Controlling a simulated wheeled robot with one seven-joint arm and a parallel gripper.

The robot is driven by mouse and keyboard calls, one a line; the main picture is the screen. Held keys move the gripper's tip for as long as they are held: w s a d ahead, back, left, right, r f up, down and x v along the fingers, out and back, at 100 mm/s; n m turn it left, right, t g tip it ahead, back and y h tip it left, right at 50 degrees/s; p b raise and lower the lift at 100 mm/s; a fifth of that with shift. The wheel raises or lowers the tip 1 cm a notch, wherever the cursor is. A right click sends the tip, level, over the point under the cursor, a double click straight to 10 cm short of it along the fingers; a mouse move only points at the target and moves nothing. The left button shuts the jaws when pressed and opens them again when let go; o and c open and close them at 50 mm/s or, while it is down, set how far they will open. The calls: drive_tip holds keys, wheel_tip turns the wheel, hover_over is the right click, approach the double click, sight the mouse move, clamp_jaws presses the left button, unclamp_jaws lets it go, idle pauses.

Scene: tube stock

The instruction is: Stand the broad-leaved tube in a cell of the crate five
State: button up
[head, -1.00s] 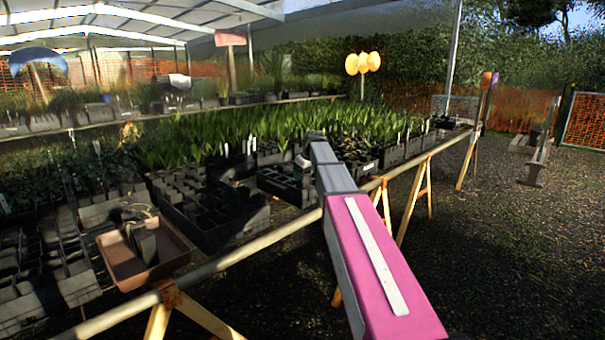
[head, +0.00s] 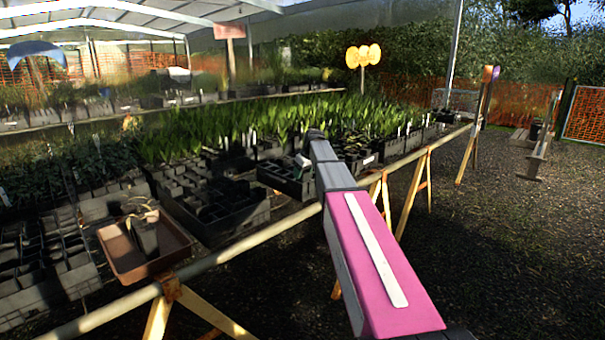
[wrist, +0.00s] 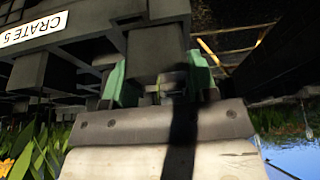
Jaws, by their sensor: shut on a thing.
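My gripper (wrist: 158,85) has green fingertips and is shut on a dark square tube (wrist: 155,50) in the wrist view, which is upside down. A bit of green shows at the tube's edge; its leaves are mostly hidden, so I cannot tell their shape. Crate five (wrist: 100,25), black with a white "CRATE 5" label, is right beside the held tube. I cannot tell whether the tube is inside a cell. In the head view my gripper (head: 302,162) is small at the arm's far end, over the bench by a black crate (head: 285,180).
A brown tray (head: 172,250) holds a dark tube with a drooping plant (head: 143,230) at the lower left. Black crates (head: 215,215) and rows of green plants (head: 230,130) fill the bench. A rail (head: 240,245) on trestles edges it.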

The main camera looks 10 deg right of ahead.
drive_tip(key=shift+f, duration=0.2)
drive_tip(key=o, duration=1.3)
drive_tip(key=shift+o, duration=0.2)
drive_tip(key=v, duration=1)
drive_tip(key=shift+r, duration=0.35)
drive_tip(key=shift+s, duration=0.1)
drive_tip(key=s+a+f+m+g+h, duration=0.1)
drive_tip(key=s+f+m, duration=0.1)
drive_tip(key=s+f, duration=0.8)
drive_tip(key=s+a+f+m+g, duration=0.15)
drive_tip(key=s+f, duration=0.45)
drive_tip(key=f, duration=0.7)
drive_tip(key=s+f+m+g+h, duration=0.1)
drive_tip(key=s+f+m, duration=0.2)
drive_tip(key=s+f, duration=1)
drive_tip(key=s, duration=0.4)
drive_tip(key=shift+s+f+m+h, duration=0.35)
drive_tip(key=shift+s+f+h, duration=0.05)
